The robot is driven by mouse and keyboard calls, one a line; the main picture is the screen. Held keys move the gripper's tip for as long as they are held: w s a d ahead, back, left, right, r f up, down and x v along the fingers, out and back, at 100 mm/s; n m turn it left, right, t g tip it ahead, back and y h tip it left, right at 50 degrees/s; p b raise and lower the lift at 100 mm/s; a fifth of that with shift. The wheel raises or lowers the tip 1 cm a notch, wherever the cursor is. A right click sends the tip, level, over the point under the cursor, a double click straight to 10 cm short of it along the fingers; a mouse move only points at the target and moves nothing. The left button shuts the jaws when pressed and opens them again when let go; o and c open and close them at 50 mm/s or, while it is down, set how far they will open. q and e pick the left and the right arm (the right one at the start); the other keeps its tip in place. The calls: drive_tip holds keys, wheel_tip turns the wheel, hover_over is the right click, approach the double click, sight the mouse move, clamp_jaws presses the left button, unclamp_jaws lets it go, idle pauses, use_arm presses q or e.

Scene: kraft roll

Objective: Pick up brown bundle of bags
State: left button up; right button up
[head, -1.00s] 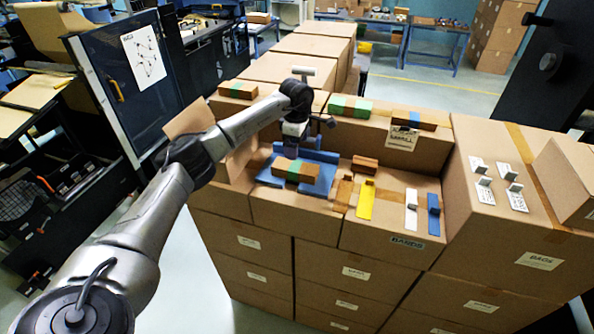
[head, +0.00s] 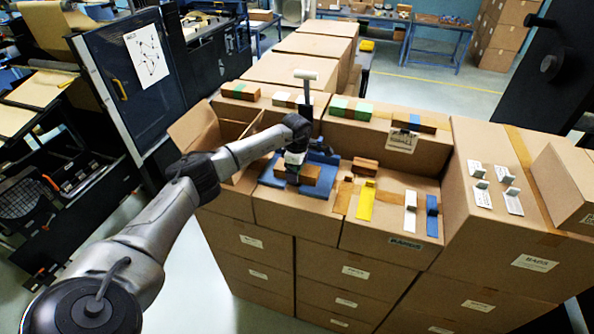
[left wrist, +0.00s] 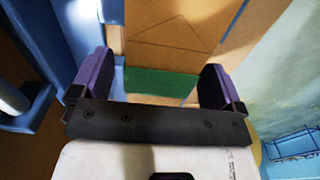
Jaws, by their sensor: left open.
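The brown bundle of bags (head: 311,173) lies in a blue tray (head: 325,157) on the cardboard boxes. My left gripper (head: 293,168) is low over the bundle's left and middle part and hides its green band in the head view. In the left wrist view, the brown bundle (left wrist: 172,35) with its green band (left wrist: 160,83) shows between the two purple-black fingers of my left gripper (left wrist: 156,68). The jaws are open, one finger on each side; I cannot tell whether they touch the bundle. My right gripper is not in view.
Brown bundles with green bands (head: 240,91) (head: 350,108), one with white bands (head: 288,99) and one with a blue band (head: 414,123) lie on the boxes behind. Yellow (head: 366,202), white (head: 411,213) and blue (head: 432,216) pieces lie to the right. An open box (head: 210,135) is at left.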

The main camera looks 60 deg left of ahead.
use_arm(q)
drive_tip(key=shift+c, duration=0.2)
drive_tip(key=c, duration=1)
drive_tip(key=shift+c, duration=0.2)
drive_tip(key=shift+r, duration=0.1)
drive_tip(key=shift+r+b, duration=0.45)
drive_tip(key=shift+r, duration=0.45)
drive_tip(key=shift+r+b, duration=0.3)
drive_tip(key=shift+r, duration=0.65)
drive_tip(key=w+d+r+b, duration=0.2)
drive_tip(key=d+r, duration=0.5)
drive_tip(key=d, duration=0.4)
drive_tip(key=shift+w, duration=0.75)
drive_tip(key=shift+d, duration=0.1)
